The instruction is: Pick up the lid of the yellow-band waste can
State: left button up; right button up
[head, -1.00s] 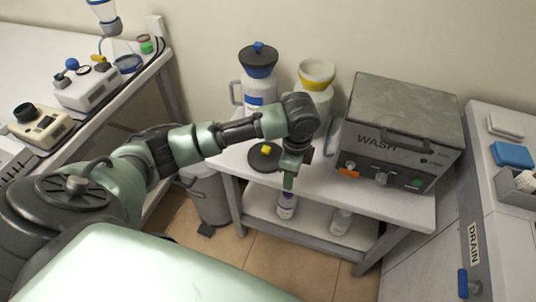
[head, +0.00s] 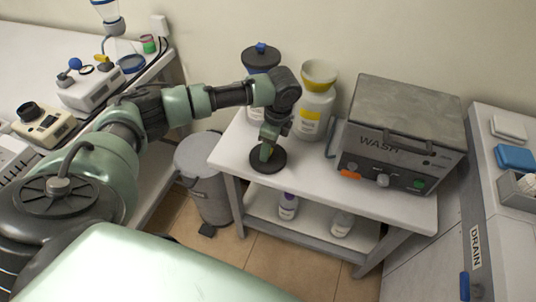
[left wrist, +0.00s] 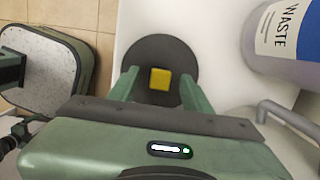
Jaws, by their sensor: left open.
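The lid (head: 277,165) is a dark round disc lying on the white table. In the left wrist view the lid (left wrist: 184,62) shows a square yellow knob (left wrist: 160,79) at its middle. My left gripper (head: 266,153) points down over the lid; in the left wrist view its open fingers (left wrist: 160,86) stand on both sides of the knob, with a gap to each side. Whether the fingertips touch the lid is unclear. The white waste can with the yellow band (head: 312,112) stands behind, its top uncovered. My right gripper is not in view.
A blue-lidded can (head: 262,60) stands behind my left arm, and a WASH machine (head: 400,130) is on the right of the table. A grey bin (head: 205,175) is left of the table. In the left wrist view a WASTE can (left wrist: 290,40) is close at the right.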

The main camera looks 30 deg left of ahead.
pick_arm(q)
jog(key=shift+f, duration=0.35)
grip_shut()
jog(key=shift+r, duration=0.1)
